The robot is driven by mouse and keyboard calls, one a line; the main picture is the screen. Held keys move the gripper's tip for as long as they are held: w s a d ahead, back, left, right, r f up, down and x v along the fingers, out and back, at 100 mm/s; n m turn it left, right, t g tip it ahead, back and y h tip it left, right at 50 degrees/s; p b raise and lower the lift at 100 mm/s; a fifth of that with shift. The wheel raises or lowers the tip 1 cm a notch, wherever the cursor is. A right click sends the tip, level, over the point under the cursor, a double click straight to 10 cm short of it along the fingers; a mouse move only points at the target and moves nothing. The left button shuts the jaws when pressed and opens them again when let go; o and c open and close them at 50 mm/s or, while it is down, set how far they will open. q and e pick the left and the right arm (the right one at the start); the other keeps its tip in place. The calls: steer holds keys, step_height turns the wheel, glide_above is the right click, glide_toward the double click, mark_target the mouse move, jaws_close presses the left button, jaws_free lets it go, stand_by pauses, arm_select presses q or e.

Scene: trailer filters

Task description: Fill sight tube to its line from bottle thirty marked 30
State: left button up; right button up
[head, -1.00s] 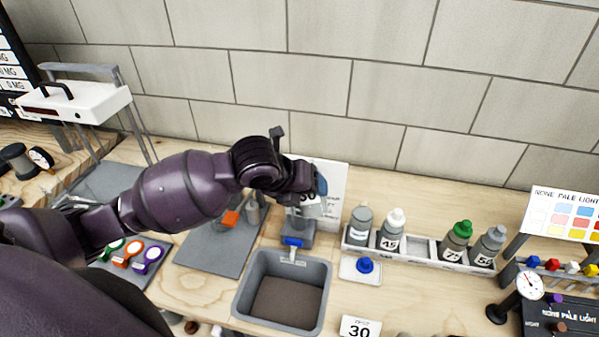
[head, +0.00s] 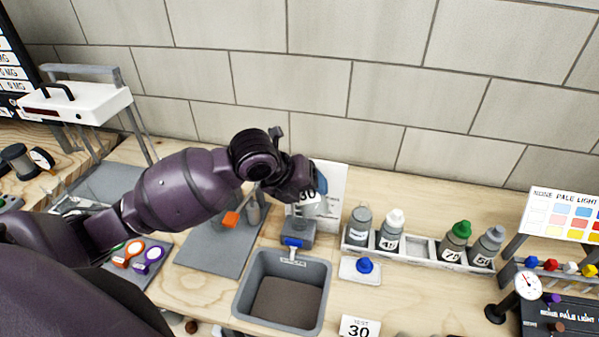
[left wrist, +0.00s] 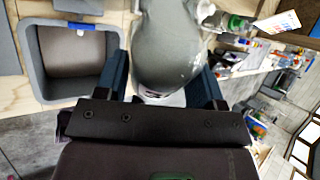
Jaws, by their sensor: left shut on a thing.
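My left gripper (head: 313,188) is shut on a grey bottle marked 30 (head: 307,197). It holds the bottle above a grey stand with a blue valve (head: 293,241), behind the sink. The bottle's body also fills the top middle of the left wrist view (left wrist: 172,45), between the two fingers of the gripper (left wrist: 162,85). The bottle's mouth and any liquid flow cannot be made out. I cannot make out the sight tube or its line; the bottle and gripper cover the area above the stand. My right gripper is not in view.
A grey sink (head: 240,300) stands in front of the stand. A blue cap (head: 364,265) lies on a small white tray to its right. A rack (head: 420,251) holds several other bottles. A white card (head: 335,200) stands behind the held bottle.

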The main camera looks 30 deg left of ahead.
arm_select(q)
steer(key=shift+r+g, duration=0.25)
steer(key=shift+g, duration=0.05)
steer(key=shift+f+n+h, duration=0.15)
steer(key=shift+n+h, duration=0.15)
steer(key=shift+h, duration=0.2)
stand_by(0.4)
steer(key=shift+d+f+g, duration=0.1)
steer(key=shift+g, duration=0.4)
steer(key=shift+r+n+h+p, duration=0.2)
steer(key=shift+n+h+p, duration=0.1)
steer(key=shift+h+p, duration=0.15)
stand_by(0.4)
steer(key=shift+r+g, duration=0.1)
steer(key=shift+g, duration=0.2)
steer(key=shift+r+h+p, duration=0.15)
steer(key=shift+h+p, duration=0.1)
steer(key=shift+p, duration=0.1)
steer(key=shift+w+a+r+g, duration=0.1)
steer(key=shift+a+r+g, duration=0.05)
steer(key=shift+a+g, duration=0.15)
stand_by(0.4)
steer(key=shift+d+r, duration=0.1)
steer(key=shift+d, duration=0.05)
